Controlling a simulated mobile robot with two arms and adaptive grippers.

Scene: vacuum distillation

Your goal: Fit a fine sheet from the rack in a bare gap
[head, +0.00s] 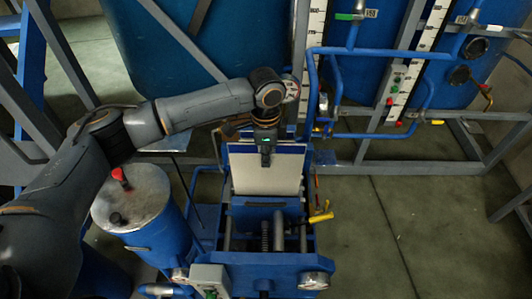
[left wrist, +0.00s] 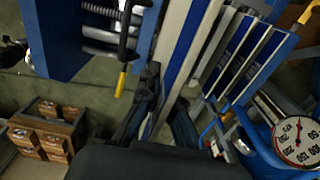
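My left gripper (head: 265,140) reaches in from the left in the head view, at the top edge of a pale sheet (head: 265,178) with a blue border. In the left wrist view, the two dark fingers of the left gripper (left wrist: 165,103) lie close on either side of the sheet (left wrist: 178,50), seen nearly edge-on. They appear shut on it. The sheet is upright over the blue frame (head: 245,209). Several blue-and-white plates (left wrist: 240,55) stand in a row to its right in the left wrist view. My right gripper is not in view.
A blue canister (head: 155,225) with a metal lid stands left of the frame. A yellow handle (head: 321,217) juts out at the frame's right. Blue pipes (head: 380,135) and large tanks stand behind. The floor at the right is clear.

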